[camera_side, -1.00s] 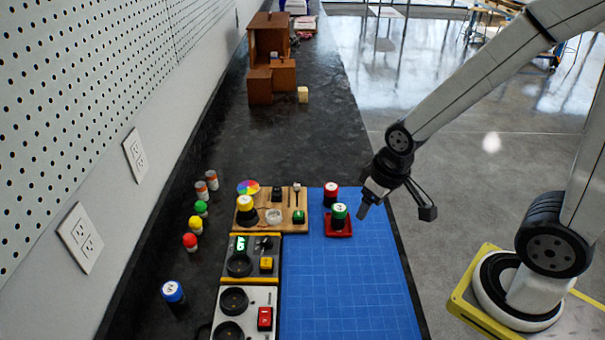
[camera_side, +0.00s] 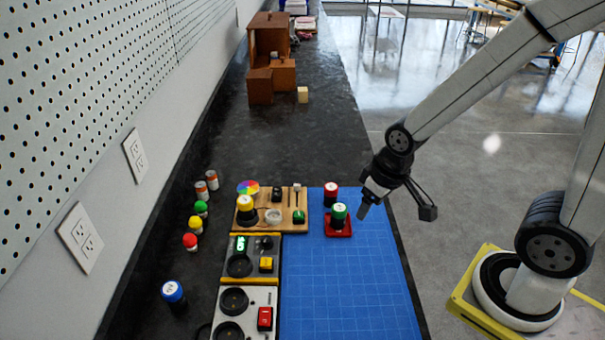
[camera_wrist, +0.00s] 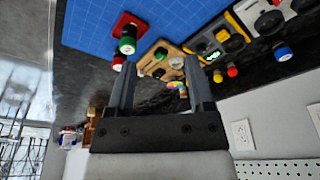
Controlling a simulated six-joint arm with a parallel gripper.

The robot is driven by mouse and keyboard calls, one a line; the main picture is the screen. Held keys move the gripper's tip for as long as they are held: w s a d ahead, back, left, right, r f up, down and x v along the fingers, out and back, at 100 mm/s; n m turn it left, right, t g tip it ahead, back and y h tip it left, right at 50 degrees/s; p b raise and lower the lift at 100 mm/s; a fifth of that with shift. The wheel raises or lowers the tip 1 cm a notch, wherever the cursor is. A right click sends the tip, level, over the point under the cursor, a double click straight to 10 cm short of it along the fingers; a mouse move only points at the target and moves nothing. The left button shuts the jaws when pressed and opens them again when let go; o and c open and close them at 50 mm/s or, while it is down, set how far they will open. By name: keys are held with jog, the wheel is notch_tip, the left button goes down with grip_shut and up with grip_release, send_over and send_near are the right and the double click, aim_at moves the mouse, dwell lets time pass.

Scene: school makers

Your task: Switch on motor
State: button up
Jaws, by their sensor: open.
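A wooden board (camera_side: 287,226) carries a colour wheel (camera_side: 248,187), a black knob (camera_side: 277,194), an upright lever or slider (camera_side: 297,196), a green switch (camera_side: 299,216), a round white part and a yellow-topped cylinder (camera_side: 245,207). The wheel may be the motor's disc; no motor label is readable. The board also shows in the wrist view (camera_wrist: 165,60). My gripper (camera_side: 362,211) is open and empty, above the blue mat's right side, to the right of the board and apart from it. In the wrist view, its two fingers (camera_wrist: 159,78) are spread. Switch positions are too small to tell.
A red tray (camera_side: 338,231) with a green-topped cylinder (camera_side: 339,214) stands between gripper and board, a red-topped cylinder (camera_side: 331,193) behind it. Grey (camera_side: 252,273) and white (camera_side: 273,296) panels lie nearer the camera. The blue mat's (camera_side: 345,285) near part is clear.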

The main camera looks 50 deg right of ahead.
jog(key=shift+w, duration=0.1)
jog(key=c, duration=0.7)
jog(key=shift+w, duration=0.2)
grip_shut()
jog(key=w+f+m+h, duration=0.1)
jog(key=w+m, duration=0.3)
jog(key=w, duration=1)
jog(key=w+d+f+m+h, duration=0.1)
jog(key=w+m, duration=0.4)
jog(key=w, duration=1)
jog(key=shift+f+t+h, duration=0.3)
jog(key=shift+f+h, duration=0.3)
jog(key=shift+f, duration=0.4)
